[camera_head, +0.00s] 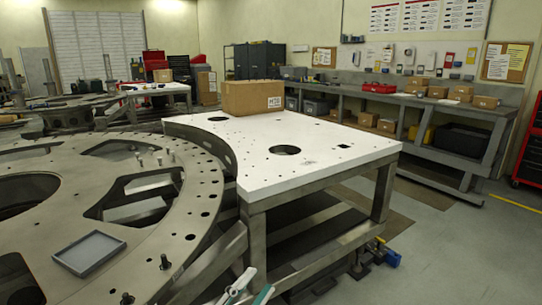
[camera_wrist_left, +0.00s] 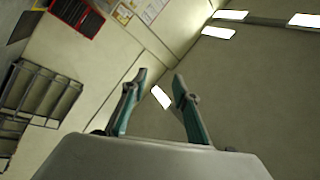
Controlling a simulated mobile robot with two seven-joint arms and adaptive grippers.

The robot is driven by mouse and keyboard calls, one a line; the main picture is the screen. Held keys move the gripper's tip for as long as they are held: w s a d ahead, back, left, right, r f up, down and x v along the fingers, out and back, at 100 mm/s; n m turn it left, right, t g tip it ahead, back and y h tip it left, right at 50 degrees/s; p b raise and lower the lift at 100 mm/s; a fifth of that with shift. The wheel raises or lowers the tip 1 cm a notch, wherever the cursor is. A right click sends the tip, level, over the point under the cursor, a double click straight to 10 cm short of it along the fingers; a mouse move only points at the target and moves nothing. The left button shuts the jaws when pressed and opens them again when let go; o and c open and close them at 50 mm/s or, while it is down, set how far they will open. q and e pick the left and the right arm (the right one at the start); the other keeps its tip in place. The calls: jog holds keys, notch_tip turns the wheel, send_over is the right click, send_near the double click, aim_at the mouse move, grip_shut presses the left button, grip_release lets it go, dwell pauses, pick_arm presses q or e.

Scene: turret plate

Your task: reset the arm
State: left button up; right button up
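My left gripper (camera_head: 249,289) shows only by its fingers at the bottom edge of the head view, in front of the white-topped table (camera_head: 310,165). In the left wrist view my left gripper (camera_wrist_left: 160,82) has its two teal-and-grey fingers apart with nothing between them. That view looks toward walls and ceiling lights, with no work surface near the fingertips. My right gripper is in neither view.
A large grey metal turret plate (camera_head: 210,185) with holes and upright pins fills the left side. A grey tray (camera_head: 89,252) lies on it. A cardboard box (camera_head: 252,98) stands on the white table's far side. A shelved workbench (camera_head: 400,100) lines the back wall. Floor at right is open.

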pick_arm(q)
jog(key=s+a+f+n+y, duration=0.1)
jog(key=a+f+n+y, duration=0.15)
jog(key=f, duration=0.35)
jog(key=s+a+f+n+g+y, duration=0.1)
jog(key=a+f+n+y, duration=0.15)
jog(key=f, duration=0.25)
jog(key=s+a+f+n+y, duration=0.1)
jog(key=a+f+n+y, duration=0.1)
jog(key=a+f+n, duration=0.3)
jog(key=s+a+f+n+g+y, duration=0.2)
jog(key=s+a+f+g, duration=0.1)
jog(key=s+f, duration=0.4)
jog(key=s+a+f+n+g+y+p, duration=0.1)
jog(key=s+a+f+n+g+y, duration=0.1)
jog(key=s+f, duration=0.5)
notch_tip(320, 180, down, 4)
jog(key=shift+a+f+n+g, duration=0.1)
jog(key=shift+a+n+g, duration=0.25)
jog(key=shift+a, duration=0.5)
jog(key=shift+s, duration=0.1)
